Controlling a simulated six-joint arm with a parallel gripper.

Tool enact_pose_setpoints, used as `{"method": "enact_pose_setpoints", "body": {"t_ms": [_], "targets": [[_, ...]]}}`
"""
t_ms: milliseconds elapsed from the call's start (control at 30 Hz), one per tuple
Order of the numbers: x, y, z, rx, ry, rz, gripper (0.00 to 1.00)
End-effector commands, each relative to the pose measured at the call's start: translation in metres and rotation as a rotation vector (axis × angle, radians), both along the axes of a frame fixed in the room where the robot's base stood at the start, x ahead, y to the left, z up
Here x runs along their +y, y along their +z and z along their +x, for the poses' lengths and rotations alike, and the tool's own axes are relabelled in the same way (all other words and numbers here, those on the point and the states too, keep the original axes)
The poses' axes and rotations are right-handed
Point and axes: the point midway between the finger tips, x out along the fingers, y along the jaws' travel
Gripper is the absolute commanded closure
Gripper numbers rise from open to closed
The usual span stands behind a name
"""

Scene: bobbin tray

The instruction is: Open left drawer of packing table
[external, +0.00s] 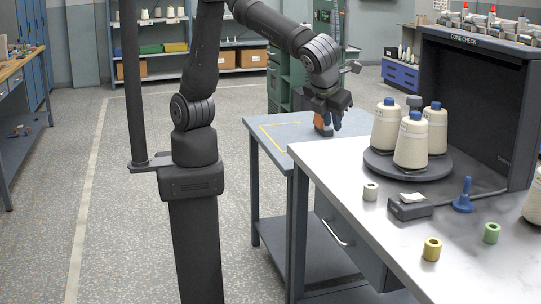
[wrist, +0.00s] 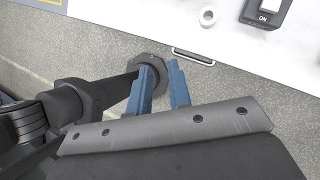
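The packing table (external: 400,240) has a pale top and stands at the right in the external view. Its drawer front (external: 362,250) is below the top and carries a silver bar handle (external: 334,233). The drawer looks closed. The handle also shows in the wrist view (wrist: 193,57), just below the pale table edge. My gripper (external: 334,128) is high, near the table's far left corner, apart from the handle. In the wrist view its two blue fingers (wrist: 162,66) have a gap between them with nothing in it; the handle is beyond and right of the tips.
A lower blue-grey table (external: 290,130) adjoins behind; an orange object (external: 323,124) shows near my gripper. White cones (external: 411,145) stand on a round base. A grey switch box (external: 410,206), a white ring (external: 370,191) and a yellow spool (external: 432,249) lie on the top. Floor beside the drawer is clear.

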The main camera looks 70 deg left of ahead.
Motion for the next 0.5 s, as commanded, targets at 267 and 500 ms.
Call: {"method": "enact_pose_setpoints", "body": {"t_ms": [267,500], "targets": [[0.011,0.007,-0.077,-0.087,-0.793,0.567,0.82],[0.011,0.023,-0.120,-0.175,-1.220,1.001,0.82]]}}
